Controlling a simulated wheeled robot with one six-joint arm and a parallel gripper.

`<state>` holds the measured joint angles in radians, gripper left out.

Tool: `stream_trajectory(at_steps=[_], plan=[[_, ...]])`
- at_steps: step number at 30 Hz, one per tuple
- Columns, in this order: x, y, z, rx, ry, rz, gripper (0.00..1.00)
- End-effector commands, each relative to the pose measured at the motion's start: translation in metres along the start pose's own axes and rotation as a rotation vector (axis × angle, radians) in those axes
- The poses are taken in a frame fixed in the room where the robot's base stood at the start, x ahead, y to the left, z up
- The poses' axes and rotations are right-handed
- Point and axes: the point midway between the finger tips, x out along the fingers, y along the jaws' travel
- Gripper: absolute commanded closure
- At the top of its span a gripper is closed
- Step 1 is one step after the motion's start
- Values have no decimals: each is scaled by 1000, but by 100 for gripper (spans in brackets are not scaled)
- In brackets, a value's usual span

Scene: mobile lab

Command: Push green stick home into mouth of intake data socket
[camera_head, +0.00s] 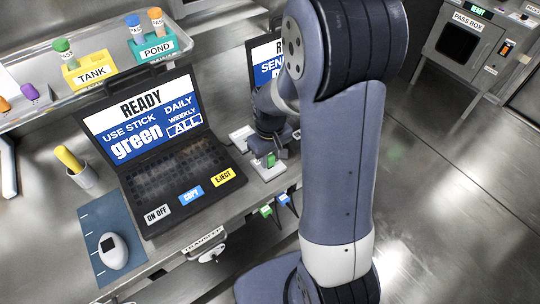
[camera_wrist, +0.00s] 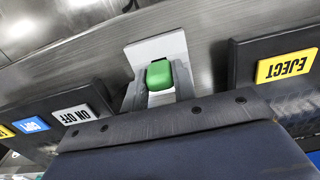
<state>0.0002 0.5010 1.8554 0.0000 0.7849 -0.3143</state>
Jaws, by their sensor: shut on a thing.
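The green stick (camera_head: 271,160) is between the fingers of my gripper (camera_head: 269,153), just right of the near laptop. In the wrist view the green stick (camera_wrist: 159,75) sits between the two grey fingers of my gripper (camera_wrist: 160,92), which are shut on it. A pale block (camera_head: 266,174) lies under and around the stick on the bench; it also shows as a pale plate (camera_wrist: 156,48) in the wrist view. I cannot make out the socket's mouth or how deep the stick sits; the gripper and stick cover that spot.
The near laptop (camera_head: 165,160), reading "USE STICK green", stands left of my gripper; a second screen (camera_head: 266,62) is behind. Laptop edges flank the gripper in the wrist view. Green (camera_head: 265,211) and blue (camera_head: 284,199) pieces hang at the bench's front edge. A mouse (camera_head: 112,250) lies front left.

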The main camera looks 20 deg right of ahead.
Motion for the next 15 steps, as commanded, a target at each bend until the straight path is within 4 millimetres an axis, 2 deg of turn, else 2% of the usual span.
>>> stream_trajectory(at_steps=[6, 7, 15], plan=[[6, 0, 0, 0, -1, 0, 95], [6, 0, 0, 0, -1, 0, 73], [5, 0, 0, 0, -1, 0, 51]])
